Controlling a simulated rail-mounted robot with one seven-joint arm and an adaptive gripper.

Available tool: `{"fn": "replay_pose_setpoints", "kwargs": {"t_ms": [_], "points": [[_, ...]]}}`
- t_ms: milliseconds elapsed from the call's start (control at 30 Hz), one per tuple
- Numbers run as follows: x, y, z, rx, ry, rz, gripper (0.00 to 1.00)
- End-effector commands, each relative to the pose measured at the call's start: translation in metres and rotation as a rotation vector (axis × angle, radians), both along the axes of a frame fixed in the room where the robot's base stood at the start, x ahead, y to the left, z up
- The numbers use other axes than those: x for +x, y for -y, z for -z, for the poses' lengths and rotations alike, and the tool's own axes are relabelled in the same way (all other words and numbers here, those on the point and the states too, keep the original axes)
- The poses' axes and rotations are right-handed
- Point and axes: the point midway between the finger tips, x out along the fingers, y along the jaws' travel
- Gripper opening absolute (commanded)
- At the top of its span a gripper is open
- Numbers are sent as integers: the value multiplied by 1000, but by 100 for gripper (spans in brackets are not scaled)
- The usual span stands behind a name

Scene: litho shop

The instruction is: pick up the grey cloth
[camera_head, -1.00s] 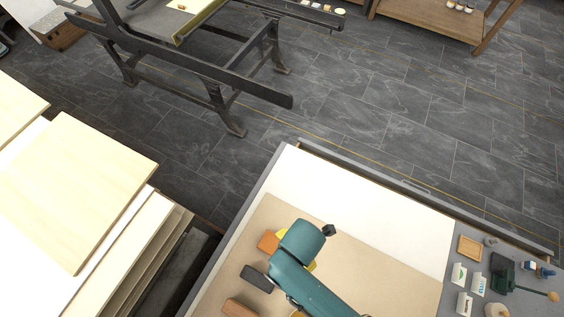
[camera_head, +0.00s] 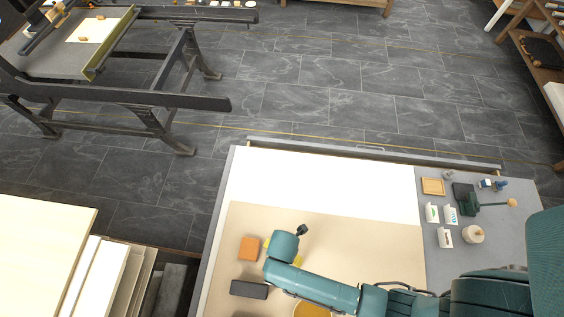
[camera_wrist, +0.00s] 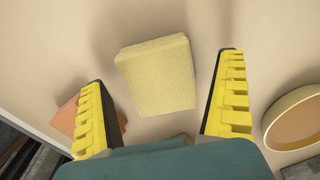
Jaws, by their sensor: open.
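A flat dark grey piece, which looks like the grey cloth (camera_head: 249,289), lies on the beige sheet left of my arm in the head view. I cannot make it out clearly in the wrist view. My gripper (camera_wrist: 165,68) is open, with its two yellow-padded fingers spread and nothing held between them. It points down at the sheet. A folded yellow cloth (camera_wrist: 158,78) lies below and beyond the fingertips in the wrist view; in the head view my arm hides most of it. An orange piece (camera_head: 250,248) lies beyond the grey one.
A round bowl (camera_wrist: 296,122) stands right of my gripper. The beige sheet (camera_head: 385,245) is bare on the right. Small boxes (camera_head: 445,237), a wooden tray (camera_head: 433,186) and a dark green tool (camera_head: 467,199) stand at the table's right end. Stacked boards (camera_head: 45,250) stand left.

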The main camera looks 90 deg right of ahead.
Motion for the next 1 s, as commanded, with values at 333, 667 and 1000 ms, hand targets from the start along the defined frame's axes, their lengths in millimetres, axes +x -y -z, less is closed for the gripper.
{"fn": "replay_pose_setpoints", "kwargs": {"t_ms": [333, 667, 1000], "points": [[0, 0, 6, -1, 2, 0, 87], [0, 0, 6, 0, 1, -1, 40], [1, 0, -15, -1, 4, -1, 40]]}}
